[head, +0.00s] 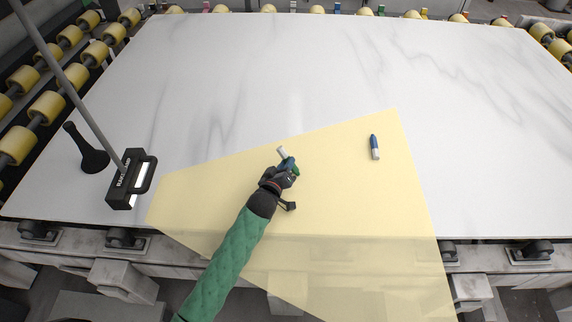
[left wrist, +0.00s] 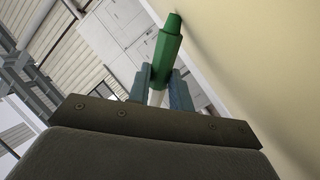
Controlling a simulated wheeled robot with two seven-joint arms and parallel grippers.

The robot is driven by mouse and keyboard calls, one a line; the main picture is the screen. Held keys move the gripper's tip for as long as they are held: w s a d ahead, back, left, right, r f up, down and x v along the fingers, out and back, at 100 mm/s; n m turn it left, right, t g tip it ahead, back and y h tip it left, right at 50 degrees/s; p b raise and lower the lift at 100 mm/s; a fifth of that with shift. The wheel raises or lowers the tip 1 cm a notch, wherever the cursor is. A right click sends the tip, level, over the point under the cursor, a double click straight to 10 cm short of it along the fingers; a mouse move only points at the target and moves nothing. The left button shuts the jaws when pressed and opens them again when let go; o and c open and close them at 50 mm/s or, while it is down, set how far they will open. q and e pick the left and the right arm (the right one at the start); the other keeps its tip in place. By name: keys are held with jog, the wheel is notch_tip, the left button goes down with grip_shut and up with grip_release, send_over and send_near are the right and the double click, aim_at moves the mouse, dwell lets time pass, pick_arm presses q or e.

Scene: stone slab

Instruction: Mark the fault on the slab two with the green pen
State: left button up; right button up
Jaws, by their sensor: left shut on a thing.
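The white slab (head: 230,80) with grey veins lies flat across the rollers. I cannot pick out a distinct fault among the veins. My left gripper (head: 289,164) is over the slab's front middle, shut on the green pen (left wrist: 166,52). In the head view the pen's white end points up and away, and its green end is at the lower right beside the fingers. In the left wrist view the green end stands out past the fingers (left wrist: 163,88), near a pale yellow surface. I cannot tell if the pen touches the slab. My right gripper is out of view.
A pale yellow see-through area (head: 350,195) covers the slab's front middle and runs past its edge. A blue pen (head: 375,147) lies on it, right of my gripper. The slab's back is clear.

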pick_arm(q)
jog(key=shift+w+a+p, duration=0.45)
jog(key=shift+a+p, duration=0.1)
jog(key=shift+a, duration=0.25)
jog(key=shift+w+a+p, duration=0.45)
jog(key=shift+a+p, duration=0.05)
jog(key=shift+a, duration=0.25)
dwell(3.3)
